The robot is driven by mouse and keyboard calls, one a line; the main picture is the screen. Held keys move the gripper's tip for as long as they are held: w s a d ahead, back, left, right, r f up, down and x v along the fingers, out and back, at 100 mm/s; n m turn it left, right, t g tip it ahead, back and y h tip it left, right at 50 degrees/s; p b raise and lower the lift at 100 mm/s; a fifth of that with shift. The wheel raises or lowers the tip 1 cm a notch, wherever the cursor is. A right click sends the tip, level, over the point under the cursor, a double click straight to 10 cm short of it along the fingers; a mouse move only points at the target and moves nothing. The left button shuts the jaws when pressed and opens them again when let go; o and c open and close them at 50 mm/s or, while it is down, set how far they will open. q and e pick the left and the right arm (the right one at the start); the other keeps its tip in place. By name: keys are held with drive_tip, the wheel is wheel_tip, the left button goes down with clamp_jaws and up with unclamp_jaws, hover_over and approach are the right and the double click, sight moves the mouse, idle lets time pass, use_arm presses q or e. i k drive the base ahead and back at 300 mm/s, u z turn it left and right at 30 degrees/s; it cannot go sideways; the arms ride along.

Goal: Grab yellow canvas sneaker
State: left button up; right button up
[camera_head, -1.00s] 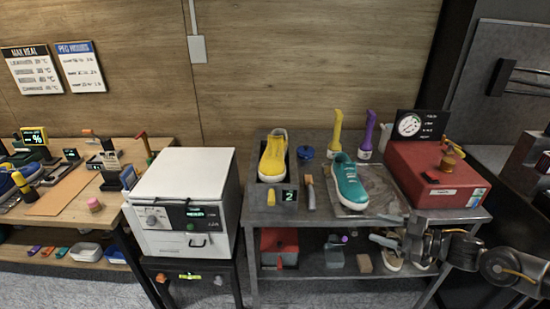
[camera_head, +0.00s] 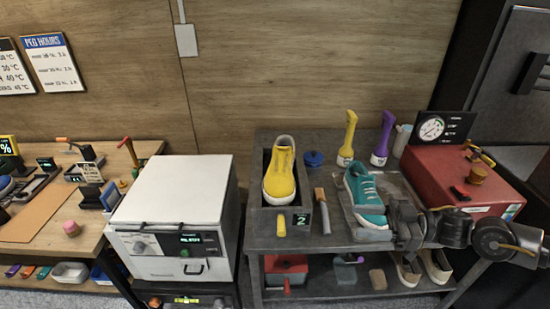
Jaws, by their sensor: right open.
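The yellow canvas sneaker (camera_head: 280,182) stands in a dark open tray (camera_head: 257,192) on the left part of the grey metal bench, toe toward me. My right gripper (camera_head: 402,226) is open at the right part of the bench. It is well to the right of the yellow sneaker and apart from it. It overlaps the right side of a teal sneaker (camera_head: 362,190) in the picture; I cannot tell whether they touch. My left gripper is not in view.
A wooden-handled brush (camera_head: 322,212) and a blue lid (camera_head: 314,158) lie between the sneakers. A red box with a gauge (camera_head: 440,175) is at right. A white oven (camera_head: 175,205) stands left of the bench.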

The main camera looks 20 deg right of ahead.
sight(280, 186)
drive_tip(key=i, duration=0.9)
